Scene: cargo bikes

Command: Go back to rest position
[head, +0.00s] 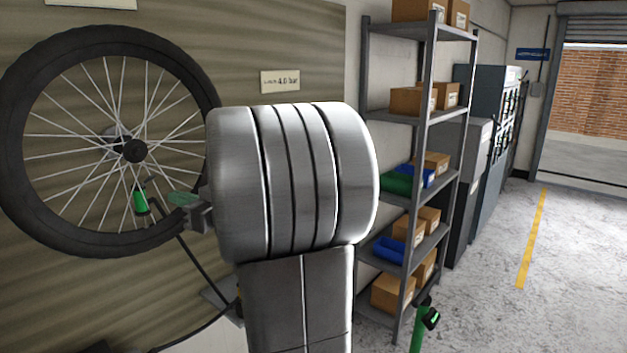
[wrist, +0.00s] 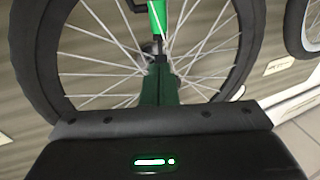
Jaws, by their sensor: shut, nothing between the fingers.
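My gripper (head: 178,198) shows in the head view as dark green fingertips left of my big metal arm joint, which hides part of the scene. In the wrist view its green fingers (wrist: 157,82) are together and hold nothing. They point toward a spoked bike wheel (head: 133,151); the wheel also fills much of the wrist view (wrist: 88,72). A bright green hose head (head: 141,201) is at the wheel's lower spokes, just left of my fingertips. A bright green part (wrist: 157,17) shows beyond the fingers in the wrist view. I cannot tell whether the fingers touch it.
A black hose (head: 192,248) runs down from the green head. A metal shelf rack (head: 424,130) with boxes and bins stands right of my arm. A green post with a black top (head: 420,325) stands at the lower right. The floor (head: 490,300) further right is clear.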

